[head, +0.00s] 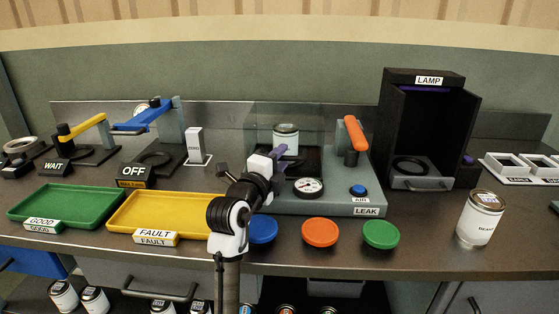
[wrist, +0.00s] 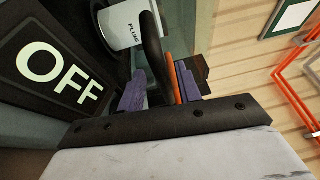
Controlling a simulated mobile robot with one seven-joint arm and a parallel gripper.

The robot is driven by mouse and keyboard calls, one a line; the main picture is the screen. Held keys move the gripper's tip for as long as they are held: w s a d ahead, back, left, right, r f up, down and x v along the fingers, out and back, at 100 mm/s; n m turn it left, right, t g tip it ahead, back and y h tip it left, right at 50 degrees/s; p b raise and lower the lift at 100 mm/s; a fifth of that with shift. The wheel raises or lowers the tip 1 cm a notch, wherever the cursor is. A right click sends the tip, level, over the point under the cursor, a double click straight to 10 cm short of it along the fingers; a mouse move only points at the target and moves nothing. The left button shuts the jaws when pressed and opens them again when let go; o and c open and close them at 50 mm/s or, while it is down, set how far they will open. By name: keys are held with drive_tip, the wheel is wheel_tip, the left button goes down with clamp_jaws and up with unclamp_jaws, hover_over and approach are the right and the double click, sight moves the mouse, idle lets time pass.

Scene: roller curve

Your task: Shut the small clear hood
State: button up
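The small clear hood (head: 262,122) stands on the grey leak station (head: 340,207) in the head view. A white can (head: 286,134) shows behind its clear panels. I cannot tell how far the hood is raised. My gripper (head: 279,152) is in front of the hood, with its purple fingertips overlapping it in the picture. In the wrist view the two purple fingers (wrist: 160,88) stand apart. A black curved bar (wrist: 153,50) shows between them, and I cannot tell whether they touch it. Part of a can (wrist: 119,25) lies beyond.
An orange-handled lever (head: 356,134), a gauge (head: 308,187) and a blue button (head: 358,190) are close by on the station. The black lamp box (head: 425,80) stands to the right. Blue, orange (head: 320,232) and green discs lie in front. A yellow tray (head: 165,212) is left.

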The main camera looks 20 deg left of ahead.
drive_tip(key=s+b, duration=0.1)
drive_tip(key=s, duration=0.3)
drive_tip(key=s+a+b, duration=0.1)
drive_tip(key=s, duration=0.4)
drive_tip(key=s+f+b, duration=0.1)
drive_tip(key=s+b, duration=0.1)
drive_tip(key=s, duration=0.2)
drive_tip(key=shift+s+a, duration=0.25)
drive_tip(key=shift+s, duration=0.1)
